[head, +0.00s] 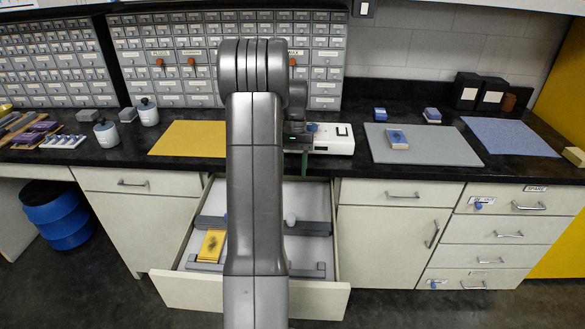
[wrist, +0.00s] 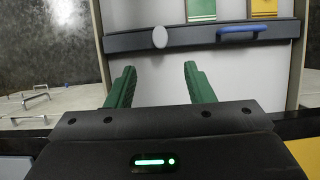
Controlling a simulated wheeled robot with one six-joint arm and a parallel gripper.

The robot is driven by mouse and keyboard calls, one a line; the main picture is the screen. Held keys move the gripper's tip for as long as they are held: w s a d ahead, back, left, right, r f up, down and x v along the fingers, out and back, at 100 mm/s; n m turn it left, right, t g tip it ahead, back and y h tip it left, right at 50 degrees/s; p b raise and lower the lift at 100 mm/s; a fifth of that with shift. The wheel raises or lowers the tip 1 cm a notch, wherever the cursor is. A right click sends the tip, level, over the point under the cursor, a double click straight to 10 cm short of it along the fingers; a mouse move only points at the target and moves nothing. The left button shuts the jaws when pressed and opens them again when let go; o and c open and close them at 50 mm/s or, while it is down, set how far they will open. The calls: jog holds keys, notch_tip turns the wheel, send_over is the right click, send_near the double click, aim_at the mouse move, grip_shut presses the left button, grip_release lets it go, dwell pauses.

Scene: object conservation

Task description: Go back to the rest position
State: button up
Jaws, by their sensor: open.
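My gripper (wrist: 159,68) has two green fingers, which show apart with nothing between them in the wrist view. It hangs over the pale floor of an open drawer (head: 320,302). In the head view my arm covers most of the gripper and the middle of the drawer; only a bit of green finger shows near the counter edge. A yellow block (head: 211,246) lies at the drawer's left. A dark divider bar (wrist: 190,40) with a white knob (wrist: 160,37) and a blue handle (wrist: 243,30) crosses the drawer ahead of the fingers, apart from them.
A white device (head: 333,140) stands on the black counter behind the arm. A grey mat (head: 425,155) with a blue-topped block (head: 397,139), a blue mat (head: 512,138) and a yellow mat (head: 187,140) lie on the counter. Small-drawer cabinets (head: 172,60) stand behind.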

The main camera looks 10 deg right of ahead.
aim_at(291, 217)
jog(key=x, duration=1.4)
jog(key=shift+w+d+r, duration=0.1)
jog(key=shift+r, duration=0.05)
